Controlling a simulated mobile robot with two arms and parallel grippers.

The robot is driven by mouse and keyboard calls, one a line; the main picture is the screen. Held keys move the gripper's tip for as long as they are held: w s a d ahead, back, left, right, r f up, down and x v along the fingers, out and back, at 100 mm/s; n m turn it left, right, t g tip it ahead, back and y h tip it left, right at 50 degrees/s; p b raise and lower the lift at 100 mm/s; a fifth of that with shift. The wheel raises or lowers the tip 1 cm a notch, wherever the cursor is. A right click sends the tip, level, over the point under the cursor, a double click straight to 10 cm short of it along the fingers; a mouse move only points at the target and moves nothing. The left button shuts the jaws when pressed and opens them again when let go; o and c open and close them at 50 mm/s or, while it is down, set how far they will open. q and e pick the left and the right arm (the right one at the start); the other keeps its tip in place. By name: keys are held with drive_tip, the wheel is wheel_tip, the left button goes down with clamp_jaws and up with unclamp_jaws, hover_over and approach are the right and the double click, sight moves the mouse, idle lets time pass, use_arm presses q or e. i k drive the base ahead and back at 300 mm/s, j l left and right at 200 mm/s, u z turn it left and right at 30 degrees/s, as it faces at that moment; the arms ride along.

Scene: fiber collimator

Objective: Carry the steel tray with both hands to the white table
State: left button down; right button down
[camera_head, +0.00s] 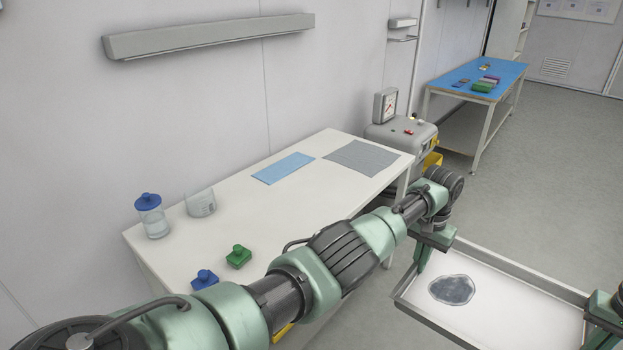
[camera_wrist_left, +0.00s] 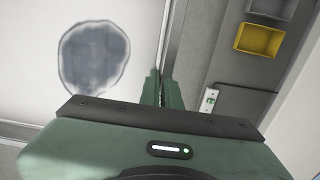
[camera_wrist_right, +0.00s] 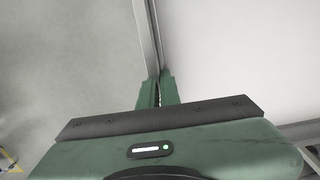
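The steel tray (camera_head: 520,312) is held level in the air at the lower right of the head view, to the right of the white table (camera_head: 300,205). A flat, grey, roundish patch (camera_head: 452,290) lies on its floor. My right gripper (camera_wrist_right: 158,92) is shut on the opposite rim, with the tray floor (camera_wrist_right: 240,50) to the right. In the head view it is partly cut off at the right edge.
A blue-topped table (camera_head: 470,75) stands farther back.

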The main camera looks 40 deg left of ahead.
sight(313, 197)
drive_tip(key=i, duration=2.55)
drive_tip(key=i+u, duration=0.1)
drive_tip(key=u, duration=0.25)
drive_tip(key=i+u, duration=0.15)
drive_tip(key=u, duration=0.25)
drive_tip(key=i+l+u, duration=0.1)
drive_tip(key=u, duration=2.15)
